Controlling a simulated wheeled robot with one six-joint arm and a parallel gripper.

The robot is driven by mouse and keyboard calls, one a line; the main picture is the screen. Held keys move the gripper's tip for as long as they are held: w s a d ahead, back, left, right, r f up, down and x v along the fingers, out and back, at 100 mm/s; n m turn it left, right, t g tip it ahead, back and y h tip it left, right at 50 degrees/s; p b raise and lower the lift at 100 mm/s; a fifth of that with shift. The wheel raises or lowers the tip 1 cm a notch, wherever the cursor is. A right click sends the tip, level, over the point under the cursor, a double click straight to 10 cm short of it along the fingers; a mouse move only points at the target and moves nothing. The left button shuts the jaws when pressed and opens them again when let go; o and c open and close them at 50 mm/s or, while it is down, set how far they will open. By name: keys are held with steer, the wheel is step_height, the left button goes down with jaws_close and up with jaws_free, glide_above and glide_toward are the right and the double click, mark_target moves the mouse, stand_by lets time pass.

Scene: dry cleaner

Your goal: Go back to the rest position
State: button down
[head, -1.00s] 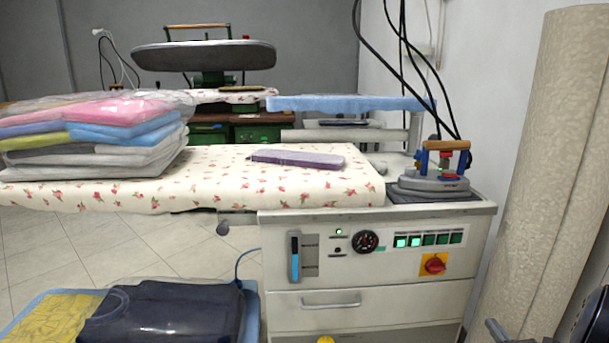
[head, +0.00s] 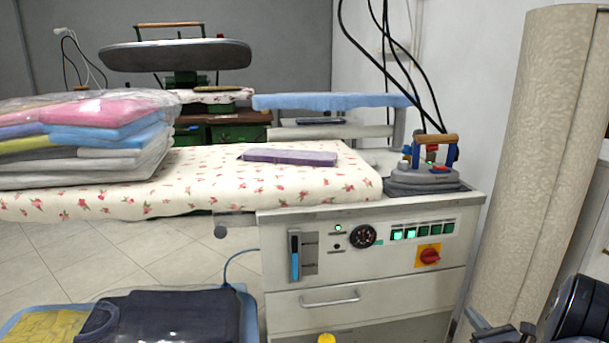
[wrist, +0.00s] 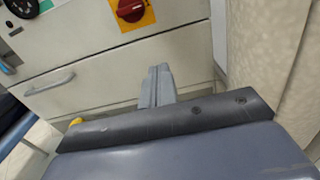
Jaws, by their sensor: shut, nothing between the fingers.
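My gripper (head: 500,331) shows at the bottom right corner of the head view, partly cut off by the frame edge. In the wrist view its two grey fingers (wrist: 158,84) are together with nothing between them. They point toward the front of the white ironing cabinet (head: 385,285), below its red rotary switch (wrist: 132,8) and to the right of the drawer handle (wrist: 50,82). I cannot tell the exact gap between fingertips and cabinet, but no contact shows.
A rolled beige carpet (head: 535,150) stands close by on the right. An iron (head: 428,165) rests on the cabinet top. A floral ironing board (head: 215,185) holds bagged folded clothes (head: 90,125) and a purple folded item (head: 290,157). Dark clothes (head: 185,312) lie at lower left.

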steer(key=w, duration=0.4)
steer(key=shift+a+b, duration=0.25)
steer(key=shift+b, duration=0.15)
steer(key=shift+w+r, duration=0.1)
steer(key=shift+r, duration=0.05)
